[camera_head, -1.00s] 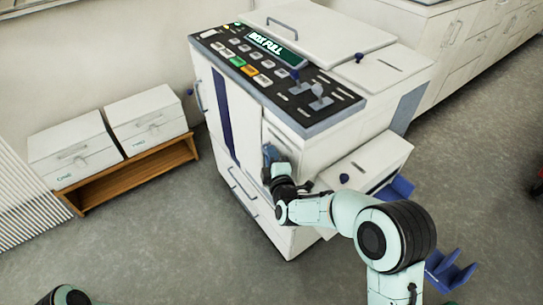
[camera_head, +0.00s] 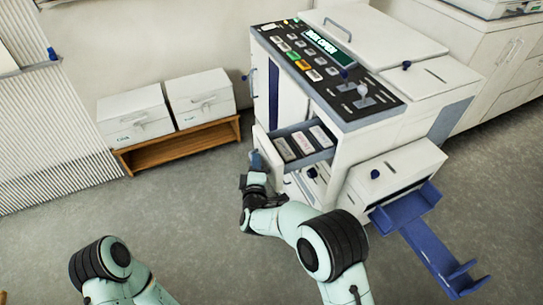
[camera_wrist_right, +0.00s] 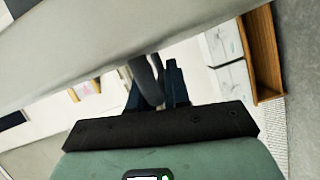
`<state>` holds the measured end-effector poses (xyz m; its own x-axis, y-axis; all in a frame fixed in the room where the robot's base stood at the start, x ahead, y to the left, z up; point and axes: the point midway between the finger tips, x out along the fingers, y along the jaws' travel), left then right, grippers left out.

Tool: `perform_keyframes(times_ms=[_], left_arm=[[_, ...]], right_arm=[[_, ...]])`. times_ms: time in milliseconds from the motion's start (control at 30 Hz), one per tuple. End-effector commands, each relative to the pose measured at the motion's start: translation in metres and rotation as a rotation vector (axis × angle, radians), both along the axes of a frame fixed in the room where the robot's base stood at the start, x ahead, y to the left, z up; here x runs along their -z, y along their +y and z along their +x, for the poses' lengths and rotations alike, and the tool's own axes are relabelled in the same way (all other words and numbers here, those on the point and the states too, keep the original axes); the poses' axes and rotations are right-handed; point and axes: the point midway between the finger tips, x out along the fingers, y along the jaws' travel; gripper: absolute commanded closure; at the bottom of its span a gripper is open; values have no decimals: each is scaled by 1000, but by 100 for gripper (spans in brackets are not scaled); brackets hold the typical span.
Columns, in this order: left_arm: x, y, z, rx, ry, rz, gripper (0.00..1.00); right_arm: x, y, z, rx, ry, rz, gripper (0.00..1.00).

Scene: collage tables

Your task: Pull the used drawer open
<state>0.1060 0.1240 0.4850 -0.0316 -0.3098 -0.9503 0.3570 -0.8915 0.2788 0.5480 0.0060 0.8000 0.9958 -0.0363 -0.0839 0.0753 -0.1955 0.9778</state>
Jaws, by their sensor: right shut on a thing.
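The used drawer (camera_head: 268,147) stands pulled out from the front of the white printing machine (camera_head: 395,130). Its open top shows several pale boxes lying inside. My right gripper (camera_head: 256,163) is at the drawer's front face, shut on its handle. In the right wrist view, a grey curved bar, the drawer handle (camera_wrist_right: 144,78), lies between the dark blue fingers of my right gripper (camera_wrist_right: 158,90). The pale drawer front crosses the top of that view. My left arm shows at the bottom left of the head view, but its gripper is out of sight.
Two white boxes (camera_head: 133,117) (camera_head: 201,97) sit on a low wooden shelf (camera_head: 180,145) by the wall. A blue tray (camera_head: 432,245) juts from the machine's right side. The grey floor (camera_head: 190,200) left of the drawer is clear.

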Motion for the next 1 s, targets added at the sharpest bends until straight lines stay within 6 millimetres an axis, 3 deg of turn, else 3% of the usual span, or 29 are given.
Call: perform_keyframes(times_ms=[233, 667, 700, 1000], left_arm=[[-5, 0, -2, 1, 8, -1, 57], [-5, 0, -3, 1, 9, 0, 57], [-5, 0, -3, 1, 9, 0, 57], [-6, 0, -2, 1, 8, -1, 57]], right_arm=[[1, 20, -7, 1, 1, -1, 100], [1, 24, -9, 0, 0, 0, 100], [1, 24, -9, 0, 0, 0, 77], [0, 24, -9, 0, 0, 0, 77]])
